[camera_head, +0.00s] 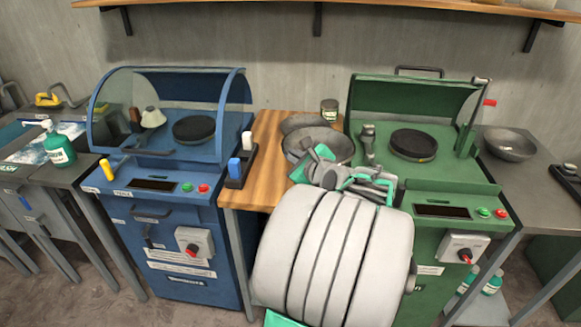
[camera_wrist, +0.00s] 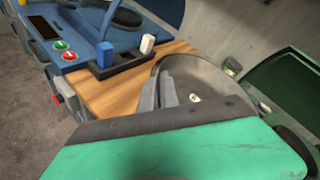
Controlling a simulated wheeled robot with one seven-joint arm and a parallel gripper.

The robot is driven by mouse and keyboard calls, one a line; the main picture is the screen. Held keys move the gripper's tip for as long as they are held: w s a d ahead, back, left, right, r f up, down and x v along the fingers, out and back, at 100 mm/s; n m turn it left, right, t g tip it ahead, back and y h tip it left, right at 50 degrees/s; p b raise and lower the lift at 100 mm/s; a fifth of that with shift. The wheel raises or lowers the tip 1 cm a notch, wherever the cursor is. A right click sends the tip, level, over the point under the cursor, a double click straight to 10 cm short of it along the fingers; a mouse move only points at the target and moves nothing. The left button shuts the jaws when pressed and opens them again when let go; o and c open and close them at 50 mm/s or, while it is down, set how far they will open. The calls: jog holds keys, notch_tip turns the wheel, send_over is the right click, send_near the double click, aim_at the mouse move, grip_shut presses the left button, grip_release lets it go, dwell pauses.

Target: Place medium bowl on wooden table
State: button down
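The wooden table (camera_head: 265,140) stands between a blue and a green machine; it also shows in the wrist view (camera_wrist: 110,93). A grey metal bowl (camera_head: 343,147), which I take as the medium bowl, is at the table's right part. In the wrist view the bowl (camera_wrist: 205,80) is upright, with a small pale mark inside. My gripper (camera_head: 315,152) is at its near left rim. In the wrist view my gripper's two grey fingers (camera_wrist: 159,90) are close together, seemingly either side of the rim. Whether they press on it is unclear. My arm hides the bowl's near underside.
Another grey bowl (camera_head: 298,122) is partly hidden behind it, near a small can (camera_head: 329,110). A third bowl (camera_head: 511,145) sits on the right grey table. A dark holder with blue and white pieces (camera_head: 239,167) stands at the wooden table's left edge. The blue machine (camera_head: 190,215) and green machine (camera_head: 455,180) flank it.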

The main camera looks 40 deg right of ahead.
jog(key=w+d+f, duration=0.1)
jog(key=w+f, duration=0.1)
jog(key=w+d+f, duration=0.1)
jog(key=w+f, duration=0.1)
jog(key=w+d+f, duration=0.1)
jog(key=w+f, duration=0.1)
jog(key=shift+w+d+f, duration=0.15)
jog(key=shift+d+f, duration=0.15)
jog(key=shift+w+f, duration=0.15)
jog(key=shift+f, duration=1.55)
jog(key=shift+f+b, duration=0.1)
jog(key=shift+b, duration=0.2)
jog(key=c, duration=1.6)
grip_release()
